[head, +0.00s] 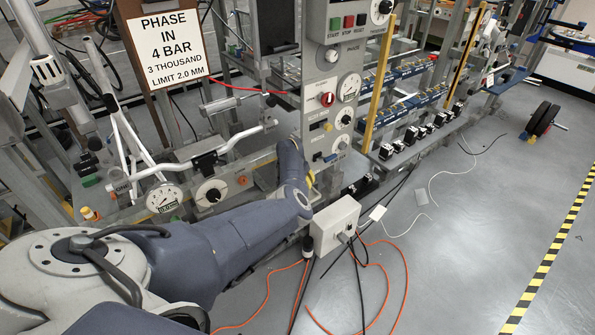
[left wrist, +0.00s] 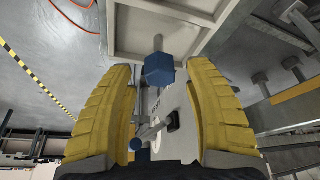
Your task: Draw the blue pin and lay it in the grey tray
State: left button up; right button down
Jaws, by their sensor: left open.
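My left gripper (left wrist: 160,67) is open, its two yellow ribbed fingers set wide apart. A blue six-sided head on a short grey shank, seemingly the blue pin (left wrist: 160,72), shows between the fingertips with a gap on each side. A pale, rimmed tray-like thing (left wrist: 124,57) lies beyond it at the top of the left wrist view; I cannot tell for sure that it is the grey tray. In the head view only a bit of yellow of my left gripper (head: 310,180) shows past my arm, beside the control panel. The pin is not clear there. My right gripper is out of view.
The control panel (head: 340,60) with knobs and dials stands close to my left gripper. A white box (head: 335,226) with orange and black cables is on the floor nearby. Open floor lies to the right.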

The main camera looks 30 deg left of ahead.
pick_arm(q)
jog(key=v, duration=1)
